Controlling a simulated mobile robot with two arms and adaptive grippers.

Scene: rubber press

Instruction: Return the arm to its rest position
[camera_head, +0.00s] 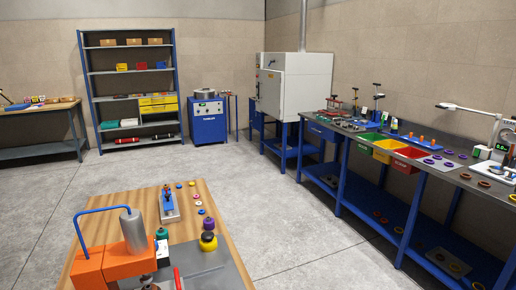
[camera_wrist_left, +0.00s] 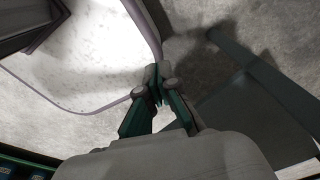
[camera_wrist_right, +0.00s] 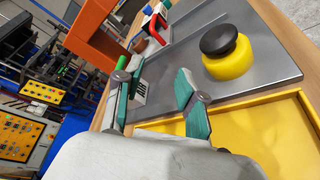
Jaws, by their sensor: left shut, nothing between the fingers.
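My left gripper (camera_wrist_left: 159,86) shows in the left wrist view, its green-lined fingers together with nothing between them. It hangs over a grey concrete floor. My right gripper (camera_wrist_right: 152,82) shows in the right wrist view with its fingers apart and nothing between them. It is above the grey metal plate (camera_wrist_right: 272,72), left of a yellow round piece with a black knob (camera_wrist_right: 229,66). Neither gripper shows in the head view.
An orange press (camera_head: 103,262) with a blue handle stands on the wooden table (camera_head: 195,200). In the right wrist view, a yellow tray (camera_wrist_right: 285,125) lies close to the right gripper. A workbench (camera_head: 345,131) with bins runs along the right wall. The middle floor is clear.

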